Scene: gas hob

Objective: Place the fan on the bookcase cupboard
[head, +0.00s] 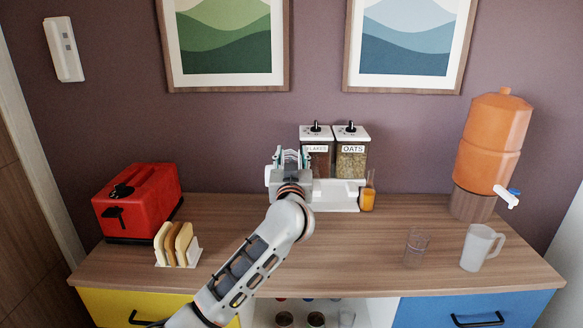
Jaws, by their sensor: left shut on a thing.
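My left gripper (290,178) is over the middle of the counter, in front of the cereal dispenser. It is shut on a small teal-and-white thing, which looks like the fan (291,157). Only the fan's top shows past the fingers; the rest is hidden, and I cannot tell whether its base touches anything. The bookcase cupboard (350,258) has a wooden top, a yellow drawer at left, a blue drawer at right and an open white shelf between. My right gripper is not in view.
A red toaster (140,202) and a toast rack (177,244) stand at left. The cereal dispenser (351,158) and a small amber bottle (367,197) are behind. An orange drink dispenser (489,145), a glass (416,247) and a white mug (478,248) stand at right. The front middle is clear.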

